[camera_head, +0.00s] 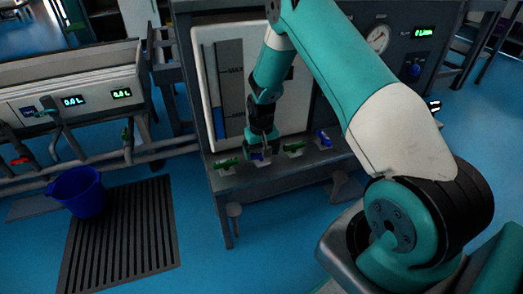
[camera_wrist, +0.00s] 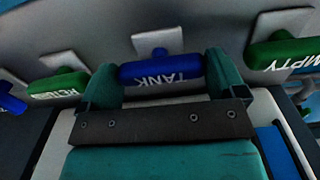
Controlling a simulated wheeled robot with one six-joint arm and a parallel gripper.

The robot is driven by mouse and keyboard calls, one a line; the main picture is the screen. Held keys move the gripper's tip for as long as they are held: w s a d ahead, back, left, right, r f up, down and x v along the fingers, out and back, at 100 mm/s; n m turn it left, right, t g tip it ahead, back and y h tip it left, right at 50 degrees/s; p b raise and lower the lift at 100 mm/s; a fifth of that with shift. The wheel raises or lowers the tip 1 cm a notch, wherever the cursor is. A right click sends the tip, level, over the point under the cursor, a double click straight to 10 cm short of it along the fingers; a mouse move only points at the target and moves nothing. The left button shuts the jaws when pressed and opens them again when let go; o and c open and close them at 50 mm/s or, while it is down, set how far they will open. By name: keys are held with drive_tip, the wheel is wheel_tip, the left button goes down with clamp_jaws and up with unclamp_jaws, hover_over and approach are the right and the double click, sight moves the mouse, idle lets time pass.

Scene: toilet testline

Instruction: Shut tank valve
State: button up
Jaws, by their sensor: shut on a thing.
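The tank valve has a blue handle (camera_wrist: 160,68) with the word TANK on it, seen upside down in the wrist view. It lies crosswise between the two teal fingers of my gripper (camera_wrist: 162,76), which are shut on it. In the head view my gripper (camera_head: 261,150) reaches down to the shelf below the gauge panel. There the blue tank handle (camera_head: 258,156) shows only in part under the fingers. Whether the valve is open or shut I cannot tell.
A green handle (camera_wrist: 60,84) sits left of the tank handle, and a green EMPTY handle (camera_wrist: 284,53) sits right. Another blue handle (camera_head: 323,138) is further right on the shelf. A level gauge (camera_head: 231,85) stands behind my arm. A blue bucket (camera_head: 79,192) is on the floor left.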

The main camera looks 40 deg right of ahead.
sight(261, 152)
drive_tip(key=o, duration=0.6)
drive_tip(key=shift+o, duration=0.2)
wheel_tip(261, 152, up, 17)
drive_tip(key=p, duration=0.5)
drive_tip(key=shift+r, duration=0.2)
